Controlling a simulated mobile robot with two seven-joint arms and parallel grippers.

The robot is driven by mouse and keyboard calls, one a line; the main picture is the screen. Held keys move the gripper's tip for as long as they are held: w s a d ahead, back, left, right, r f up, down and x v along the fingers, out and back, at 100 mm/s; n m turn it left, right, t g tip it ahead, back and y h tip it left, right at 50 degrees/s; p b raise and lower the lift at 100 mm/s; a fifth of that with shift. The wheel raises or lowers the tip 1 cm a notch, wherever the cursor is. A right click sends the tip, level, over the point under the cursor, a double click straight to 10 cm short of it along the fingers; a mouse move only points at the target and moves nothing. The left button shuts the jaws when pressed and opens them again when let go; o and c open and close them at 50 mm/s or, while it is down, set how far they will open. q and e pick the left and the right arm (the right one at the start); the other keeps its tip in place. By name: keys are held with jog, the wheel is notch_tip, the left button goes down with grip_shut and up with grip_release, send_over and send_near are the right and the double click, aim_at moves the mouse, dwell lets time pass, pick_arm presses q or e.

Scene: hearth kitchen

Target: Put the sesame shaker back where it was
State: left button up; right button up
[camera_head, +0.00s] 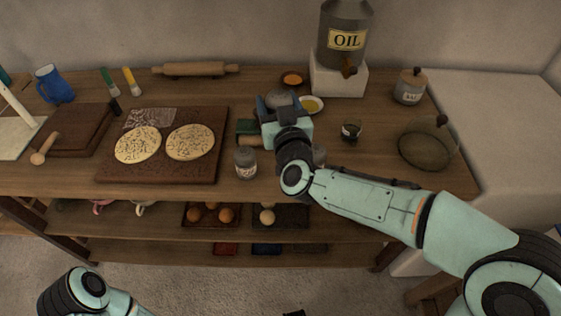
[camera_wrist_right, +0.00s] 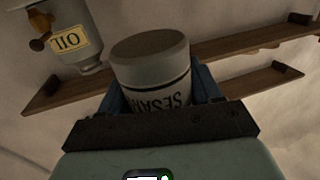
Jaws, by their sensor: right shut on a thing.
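My right gripper (camera_head: 278,104) is shut on the sesame shaker, over the middle of the wooden counter. In the right wrist view the sesame shaker (camera_wrist_right: 152,75) is pale with a grey lid and partly readable dark "SESA" lettering, and it sits between the blue fingers (camera_wrist_right: 160,95). In the head view only its grey top (camera_head: 281,97) shows beyond the gripper; I cannot tell its height above the counter. Another shaker (camera_head: 246,163) stands upright at the front edge, left of my right wrist. My left gripper is out of view; only part of my left arm shows.
Two speckled flatbreads (camera_head: 138,145) (camera_head: 190,142) lie on a dark board (camera_head: 160,174) at left. The oil container (camera_head: 345,35) stands on a white block (camera_head: 338,77). A small dark cup (camera_head: 351,130), lidded jar (camera_head: 410,87) and glass dome (camera_head: 428,147) stand right. Another shaker (camera_head: 319,156) is partly hidden behind my arm.

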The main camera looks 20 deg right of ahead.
notch_tip(320, 180, down, 17)
jog(key=b, duration=0.5)
jog(key=shift+r, duration=0.1)
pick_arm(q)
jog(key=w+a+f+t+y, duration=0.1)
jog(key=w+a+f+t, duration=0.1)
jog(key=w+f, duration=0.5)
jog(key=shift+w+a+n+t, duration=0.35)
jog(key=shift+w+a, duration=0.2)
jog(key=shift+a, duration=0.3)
pick_arm(e)
jog(key=shift+r, duration=0.15)
jog(key=o, duration=0.7)
jog(key=shift+f, duration=0.2)
jog(key=o, duration=0.4)
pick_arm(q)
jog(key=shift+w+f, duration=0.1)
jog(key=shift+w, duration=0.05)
pick_arm(e)
jog(key=shift+o, duration=0.2)
